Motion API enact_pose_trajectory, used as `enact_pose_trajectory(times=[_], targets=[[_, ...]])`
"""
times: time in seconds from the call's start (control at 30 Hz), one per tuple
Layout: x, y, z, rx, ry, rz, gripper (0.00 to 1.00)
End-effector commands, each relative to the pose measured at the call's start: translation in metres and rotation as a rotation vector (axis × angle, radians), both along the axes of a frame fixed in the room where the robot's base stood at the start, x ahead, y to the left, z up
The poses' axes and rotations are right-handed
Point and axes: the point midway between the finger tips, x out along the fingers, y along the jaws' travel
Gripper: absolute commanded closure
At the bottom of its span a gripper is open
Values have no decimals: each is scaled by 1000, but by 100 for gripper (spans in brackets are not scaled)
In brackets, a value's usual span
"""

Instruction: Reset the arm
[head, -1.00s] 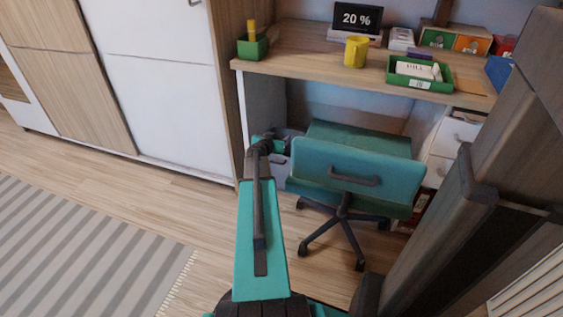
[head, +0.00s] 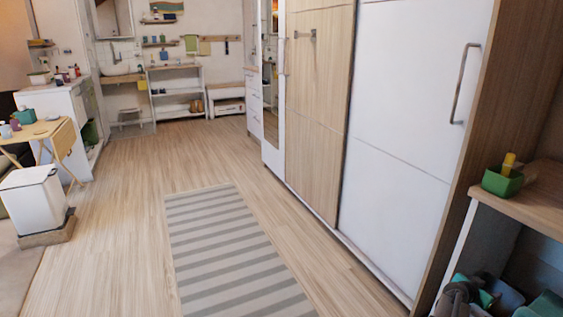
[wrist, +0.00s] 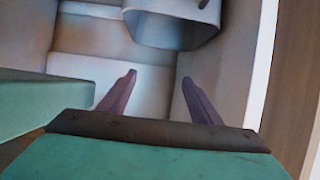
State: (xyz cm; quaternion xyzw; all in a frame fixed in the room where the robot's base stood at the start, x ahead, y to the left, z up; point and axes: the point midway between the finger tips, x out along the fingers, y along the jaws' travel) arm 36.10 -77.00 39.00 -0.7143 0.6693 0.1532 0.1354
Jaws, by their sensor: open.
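My gripper (wrist: 158,77) shows in the wrist view with its two dark fingers apart and nothing between them. It points into the space under the desk, below a grey bin-like container (wrist: 172,28) and apart from it. A teal panel, apparently the chair (wrist: 40,105), is close on its left. In the head view, part of my dark and teal arm end shows at the lower right corner, under the desk (head: 540,195); the fingers cannot be made out there.
A wardrobe (head: 410,130) with sliding doors stands left of the desk. A green pot (head: 502,182) sits on the desk corner. A striped rug (head: 240,250) lies on open wooden floor. A white bin (head: 32,205) and a small folding table (head: 45,130) stand at the far left.

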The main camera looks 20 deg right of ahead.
Motion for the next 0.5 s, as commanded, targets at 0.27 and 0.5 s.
enact_pose_trajectory(times=[0.27, 0.5], targets=[[45, 63, -13, 100, 78, 57, 42], [83, 139, -33, 219, 181, 130, 42]])
